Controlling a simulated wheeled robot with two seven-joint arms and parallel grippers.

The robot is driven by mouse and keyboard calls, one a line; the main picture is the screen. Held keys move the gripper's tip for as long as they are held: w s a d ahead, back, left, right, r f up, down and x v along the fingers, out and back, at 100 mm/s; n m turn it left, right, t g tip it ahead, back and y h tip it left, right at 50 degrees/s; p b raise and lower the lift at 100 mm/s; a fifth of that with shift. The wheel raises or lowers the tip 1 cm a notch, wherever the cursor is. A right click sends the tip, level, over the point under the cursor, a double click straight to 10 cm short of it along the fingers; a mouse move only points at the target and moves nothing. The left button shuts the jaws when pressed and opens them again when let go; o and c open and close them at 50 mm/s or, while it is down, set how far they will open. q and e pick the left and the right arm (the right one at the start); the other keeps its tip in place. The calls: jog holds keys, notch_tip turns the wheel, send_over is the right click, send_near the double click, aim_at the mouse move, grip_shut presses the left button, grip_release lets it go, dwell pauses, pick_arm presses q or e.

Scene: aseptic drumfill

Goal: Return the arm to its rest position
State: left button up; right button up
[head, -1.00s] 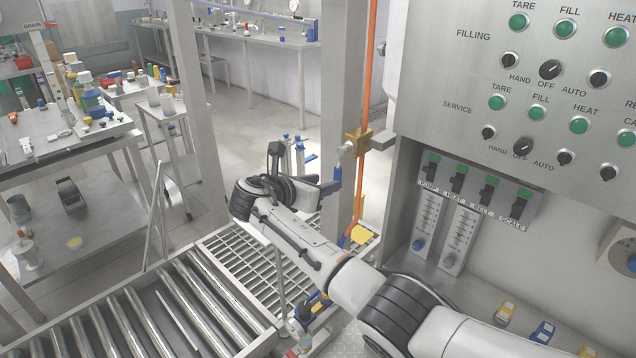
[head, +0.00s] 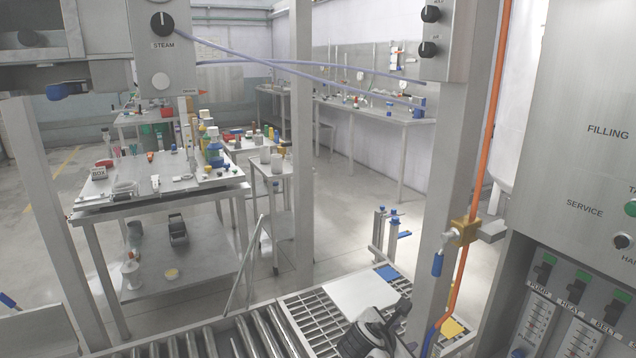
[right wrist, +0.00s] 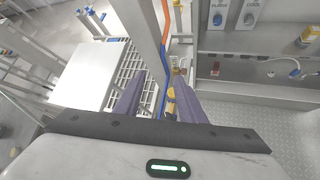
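My right gripper (head: 400,316) shows at the bottom of the head view, in front of the grating and close to a white flat plate. Its fingertips are hard to make out there. In the right wrist view its two dark fingers (right wrist: 160,88) stand apart with nothing held between them. Beyond them are the orange pipe, a blue handle and part of the grating. My left arm and left gripper are not in view.
The white plate (head: 362,294) lies over the grating (head: 312,318), beside the roller conveyor (head: 262,335). A steel post (head: 440,200), an orange pipe (head: 487,130) and the control cabinet (head: 575,140) stand to the right. A cluttered bench (head: 150,190) is at left; open floor (head: 345,210) lies behind.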

jog(key=s+a+f+m+y, duration=0.2)
jog(key=s+f+m+y, duration=0.15)
jog(key=s+f, duration=0.5)
jog(key=s+a+f+m+y, duration=0.2)
jog(key=s+f+m, duration=0.3)
jog(key=s+f, duration=0.35)
jog(key=s+r+m+y, duration=0.1)
jog(key=s+m+y, duration=0.2)
jog(key=s+m, duration=0.9)
jog(key=s, duration=0.7)
jog(key=shift+s+d+r+t+y, duration=0.25)
jog(key=shift+d+t+y, duration=0.1)
jog(key=shift+t, duration=0.05)
